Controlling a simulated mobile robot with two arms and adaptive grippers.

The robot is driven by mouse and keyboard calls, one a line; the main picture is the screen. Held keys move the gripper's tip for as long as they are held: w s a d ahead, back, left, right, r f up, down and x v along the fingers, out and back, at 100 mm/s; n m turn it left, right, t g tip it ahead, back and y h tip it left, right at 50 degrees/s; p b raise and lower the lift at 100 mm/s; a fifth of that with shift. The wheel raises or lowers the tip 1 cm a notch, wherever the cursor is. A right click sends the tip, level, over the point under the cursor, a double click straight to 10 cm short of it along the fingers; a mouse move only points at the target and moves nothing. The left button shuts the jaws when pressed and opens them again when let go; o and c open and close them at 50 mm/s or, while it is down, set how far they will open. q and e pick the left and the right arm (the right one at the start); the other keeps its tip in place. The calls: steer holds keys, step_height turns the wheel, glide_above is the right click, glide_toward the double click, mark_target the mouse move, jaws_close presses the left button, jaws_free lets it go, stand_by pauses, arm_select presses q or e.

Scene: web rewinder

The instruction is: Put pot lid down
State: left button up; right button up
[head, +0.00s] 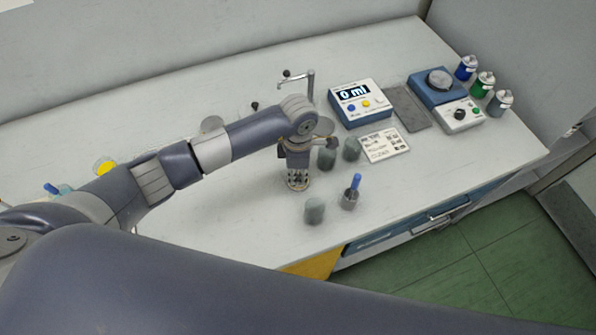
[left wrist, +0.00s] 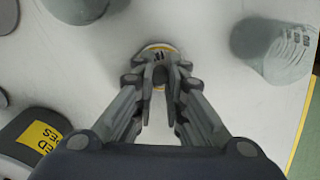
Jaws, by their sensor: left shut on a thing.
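My left gripper (head: 297,180) points straight down over the white bench, among the small grey-green pots. In the left wrist view its fingers (left wrist: 160,72) are closed on a small round light piece with a yellow-orange rim, which looks like the pot lid (left wrist: 150,51). The fingers hide much of the lid, and I cannot tell whether it touches the bench. One grey-green pot (head: 314,211) stands in front of the gripper, to the right. Two more pots, one of them here (head: 351,149), stand behind it to the right. My right gripper is out of view.
A cup with a blue-handled tool (head: 350,197) stands right of the gripper. Behind are a dispenser reading 0 ml (head: 357,103), a label card (head: 385,145), a blue device (head: 438,86) and several bottles. The white bench (head: 430,180) is clear at the right front.

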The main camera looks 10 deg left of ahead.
mark_target(298, 176)
arm_select(q)
steer(key=shift+f, duration=0.2)
steer(key=o, duration=0.7)
steer(key=shift+r, duration=0.15)
steer(key=shift+r, duration=0.2)
step_height(298, 176, up, 12)
steer(key=b, duration=0.3)
steer(key=shift+f, duration=0.1)
